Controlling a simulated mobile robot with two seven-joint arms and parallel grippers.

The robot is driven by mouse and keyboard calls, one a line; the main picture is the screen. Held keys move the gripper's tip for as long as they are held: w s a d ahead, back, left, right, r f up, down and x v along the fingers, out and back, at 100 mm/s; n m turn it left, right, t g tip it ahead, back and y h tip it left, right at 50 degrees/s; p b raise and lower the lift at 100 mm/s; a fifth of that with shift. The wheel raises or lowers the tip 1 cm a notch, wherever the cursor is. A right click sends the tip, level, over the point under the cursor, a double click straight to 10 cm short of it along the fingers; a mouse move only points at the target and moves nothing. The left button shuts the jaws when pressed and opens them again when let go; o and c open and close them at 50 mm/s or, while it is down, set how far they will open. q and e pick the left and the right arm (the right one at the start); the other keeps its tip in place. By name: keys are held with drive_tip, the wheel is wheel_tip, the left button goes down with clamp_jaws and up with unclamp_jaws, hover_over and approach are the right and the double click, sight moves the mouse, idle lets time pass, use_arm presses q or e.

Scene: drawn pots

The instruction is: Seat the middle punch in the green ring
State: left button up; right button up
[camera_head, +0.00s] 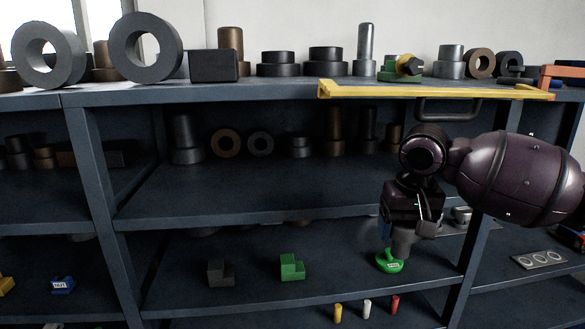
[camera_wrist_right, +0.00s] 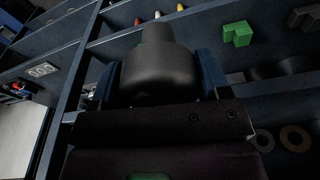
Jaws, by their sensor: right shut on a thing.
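My right gripper (camera_head: 400,228) hangs over the lower shelf at the right and is shut on a dark grey stepped punch (camera_head: 403,243). In the right wrist view the punch (camera_wrist_right: 158,75) sits between the two blue-sided fingers, its narrower end pointing away from the wrist. The green ring (camera_head: 389,263), with a small white label, lies on the shelf just below and slightly left of the punch, partly hidden by it. I cannot tell whether the punch touches the ring. My left gripper is not in view.
A green block (camera_head: 292,267) and a dark block (camera_head: 220,271) stand left on the same shelf. Yellow (camera_head: 338,312), white (camera_head: 366,309) and red (camera_head: 394,304) pegs are below. A plate with rings (camera_head: 540,260) lies right, past a shelf upright. The shelf above is close overhead.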

drive_tip(key=shift+s+f+b, duration=0.1)
drive_tip(key=shift+f+b, duration=0.4)
drive_tip(key=shift+f, duration=0.45)
drive_tip(key=s+f, duration=0.4)
drive_tip(key=f, duration=0.4)
drive_tip(key=s+f, duration=0.5)
drive_tip(key=f, duration=0.3)
